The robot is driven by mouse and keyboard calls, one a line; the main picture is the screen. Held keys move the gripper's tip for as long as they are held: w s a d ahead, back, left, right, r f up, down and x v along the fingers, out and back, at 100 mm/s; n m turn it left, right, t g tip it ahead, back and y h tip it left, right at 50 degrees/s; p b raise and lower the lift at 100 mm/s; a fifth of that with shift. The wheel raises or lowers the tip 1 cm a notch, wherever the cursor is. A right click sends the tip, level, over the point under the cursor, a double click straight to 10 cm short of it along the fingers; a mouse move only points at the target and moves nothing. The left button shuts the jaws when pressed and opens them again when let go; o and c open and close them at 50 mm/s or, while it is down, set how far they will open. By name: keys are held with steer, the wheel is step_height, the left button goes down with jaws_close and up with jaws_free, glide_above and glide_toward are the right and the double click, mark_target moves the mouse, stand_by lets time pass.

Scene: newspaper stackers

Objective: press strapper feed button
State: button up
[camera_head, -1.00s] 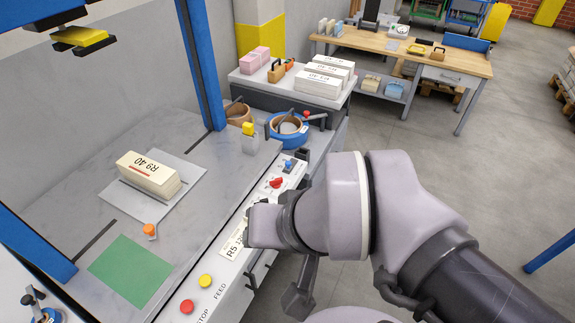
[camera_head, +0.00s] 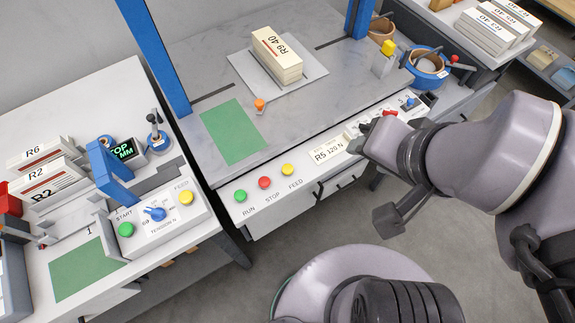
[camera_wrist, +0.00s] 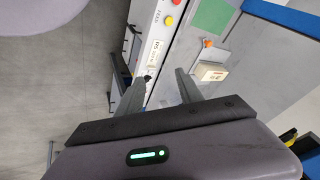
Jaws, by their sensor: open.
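Two yellow buttons labelled FEED show in the head view. One FEED button (camera_head: 288,170) is on the front panel of the large blue-framed machine, right of a red STOP button (camera_head: 264,183) and a green RUN button (camera_head: 240,196). The other FEED button (camera_head: 186,197) is on the smaller left machine's panel, with a green START button (camera_head: 125,229) and a blue TENSION dial (camera_head: 154,213). My gripper (camera_wrist: 159,80) is open and empty, apart from the buttons.
A bundle marked R9 40 (camera_head: 277,57) lies on the large machine's table, near a green pad (camera_head: 232,132). A card reading R5 120 N (camera_head: 328,150) is on its front panel. A blue arch (camera_head: 108,172) stands on the left machine. Grey floor (camera_head: 335,220) is open in front.

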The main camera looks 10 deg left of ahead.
steer(key=shift+c, duration=0.4)
jaws_close()
stand_by(1.3)
